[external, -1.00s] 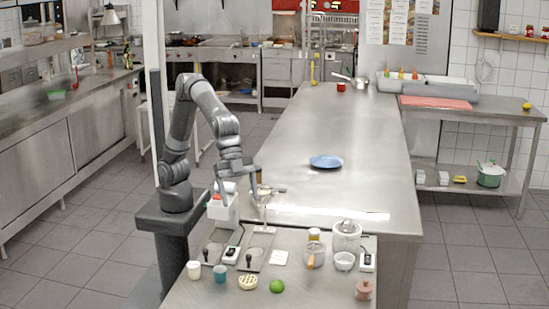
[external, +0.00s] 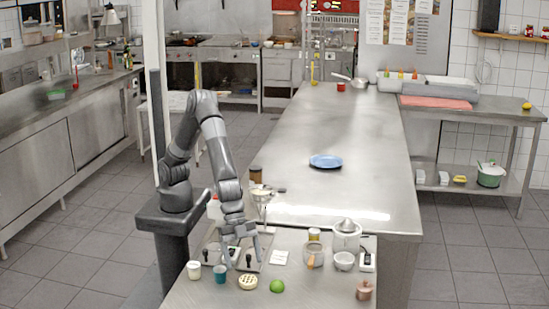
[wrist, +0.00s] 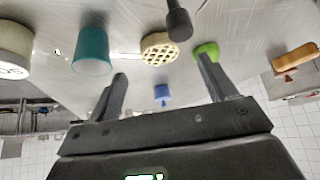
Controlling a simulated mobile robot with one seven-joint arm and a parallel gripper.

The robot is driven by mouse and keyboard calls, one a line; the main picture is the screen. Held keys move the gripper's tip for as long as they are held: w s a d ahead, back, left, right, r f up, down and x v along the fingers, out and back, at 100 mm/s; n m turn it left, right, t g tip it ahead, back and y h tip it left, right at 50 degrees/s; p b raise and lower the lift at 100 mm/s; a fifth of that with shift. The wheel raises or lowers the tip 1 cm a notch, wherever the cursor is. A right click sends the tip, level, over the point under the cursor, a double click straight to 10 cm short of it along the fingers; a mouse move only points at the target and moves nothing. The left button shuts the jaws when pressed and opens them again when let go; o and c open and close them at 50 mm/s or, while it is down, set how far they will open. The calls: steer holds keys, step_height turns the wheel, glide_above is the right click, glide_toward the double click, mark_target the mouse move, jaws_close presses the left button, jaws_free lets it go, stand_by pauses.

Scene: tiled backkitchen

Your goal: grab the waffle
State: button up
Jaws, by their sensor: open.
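The waffle (external: 248,282) is a round, pale yellow piece with a grid pattern, lying flat near the front edge of the near table. It also shows in the wrist view (wrist: 160,48), beyond the fingertips and between them. My gripper (external: 243,264) is just behind and above the waffle in the external view, pointing down. In the wrist view my gripper (wrist: 162,70) has its two fingers spread apart with nothing between them. The gripper is apart from the waffle.
A dark-handled tool (wrist: 178,20) stands near the waffle in the wrist view.

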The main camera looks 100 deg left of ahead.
mark_target(248, 279)
steer(key=shift+d+x, duration=0.25)
steer(key=shift+x, duration=2.6)
steer(key=shift+w+r, duration=0.1)
steer(key=shift+r, duration=0.05)
steer(key=c, duration=1.1)
